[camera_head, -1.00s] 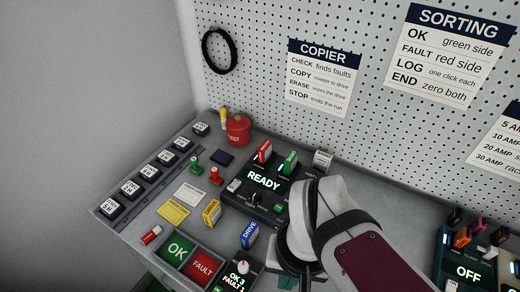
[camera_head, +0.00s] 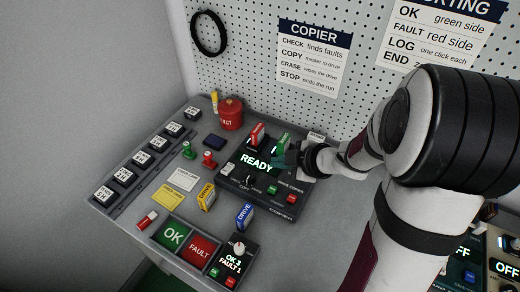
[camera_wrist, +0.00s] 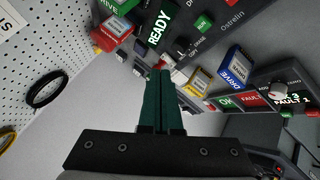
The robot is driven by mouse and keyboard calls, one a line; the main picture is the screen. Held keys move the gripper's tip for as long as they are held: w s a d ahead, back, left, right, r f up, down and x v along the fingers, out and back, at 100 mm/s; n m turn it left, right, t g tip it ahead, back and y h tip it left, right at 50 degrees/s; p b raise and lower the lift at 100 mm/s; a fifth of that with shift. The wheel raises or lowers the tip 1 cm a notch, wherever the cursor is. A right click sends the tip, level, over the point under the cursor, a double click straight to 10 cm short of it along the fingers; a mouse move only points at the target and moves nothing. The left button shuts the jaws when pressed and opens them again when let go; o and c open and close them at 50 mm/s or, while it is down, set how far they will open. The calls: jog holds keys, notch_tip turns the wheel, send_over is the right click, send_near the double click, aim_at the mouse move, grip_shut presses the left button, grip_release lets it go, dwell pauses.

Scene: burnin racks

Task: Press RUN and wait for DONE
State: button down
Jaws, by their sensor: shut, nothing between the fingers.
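The dark copier (camera_head: 236,180) sits in the middle of the bench, its lit screen (camera_head: 256,163) reading READY. A red drive (camera_head: 258,135) and a green drive (camera_head: 281,143) stand upright at its back. My gripper (camera_head: 283,158) is shut and empty, above the right side of the copier near the screen. In the wrist view its green fingers (camera_wrist: 160,75) are together, and the READY screen (camera_wrist: 158,27) shows beyond them.
A yellow drive (camera_head: 206,197) and a blue drive (camera_head: 245,216) stand in front of the copier. OK (camera_head: 171,235) and FAULT (camera_head: 200,250) bins and a counter (camera_head: 233,262) reading OK 3, FAULT 1 are at the front. A red pot (camera_head: 230,115) stands behind left.

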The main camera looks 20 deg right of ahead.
send_over(276, 194)
jog(key=shift+f, duration=4.4)
jog(key=shift+f, duration=0.4)
jog(key=shift+f, duration=0.45)
jog(key=shift+r, duration=0.9)
